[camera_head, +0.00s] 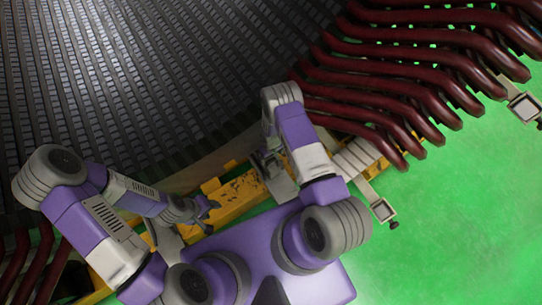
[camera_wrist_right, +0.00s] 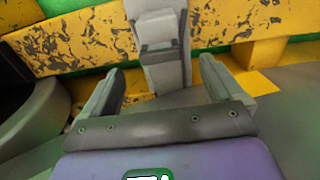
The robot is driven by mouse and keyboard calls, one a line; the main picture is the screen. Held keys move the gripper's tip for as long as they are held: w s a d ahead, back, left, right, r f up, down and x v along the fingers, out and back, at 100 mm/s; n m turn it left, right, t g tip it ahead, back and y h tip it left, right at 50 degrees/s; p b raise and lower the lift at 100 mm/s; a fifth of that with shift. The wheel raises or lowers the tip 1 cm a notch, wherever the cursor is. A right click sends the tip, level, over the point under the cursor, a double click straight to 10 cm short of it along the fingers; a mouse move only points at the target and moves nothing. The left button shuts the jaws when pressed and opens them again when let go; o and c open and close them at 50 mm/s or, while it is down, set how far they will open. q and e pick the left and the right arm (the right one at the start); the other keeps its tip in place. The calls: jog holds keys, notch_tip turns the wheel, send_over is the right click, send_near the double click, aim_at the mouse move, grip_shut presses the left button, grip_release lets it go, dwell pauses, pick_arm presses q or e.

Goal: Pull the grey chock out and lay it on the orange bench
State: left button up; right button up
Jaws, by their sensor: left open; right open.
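In the right wrist view, a grey upright piece, which looks like the chock (camera_wrist_right: 162,68), stands against the worn orange bench (camera_wrist_right: 75,45). A darker block sits across its middle. My right gripper (camera_wrist_right: 168,85) is open, its two fingers spread to either side of the lower part of the grey piece, apart from it. In the head view the right gripper (camera_head: 268,160) is small and partly hidden by its arm, above the orange bench (camera_head: 240,192). My left gripper (camera_head: 207,208) is open and empty, near the bench's front side.
The dark slotted stator (camera_head: 150,80) curves behind the bench. Dark red winding bars (camera_head: 400,95) fan out at the upper right. Grey brackets with square ends (camera_head: 382,210) stick out over the green floor (camera_head: 460,220), which is clear at the lower right.

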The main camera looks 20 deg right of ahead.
aim_at(271, 160)
notch_tip(271, 160, down, 8)
jog(key=b, duration=0.3)
jog(key=shift+r, duration=0.2)
pick_arm(q)
notch_tip(271, 160, down, 3)
jog(key=shift+f, duration=0.15)
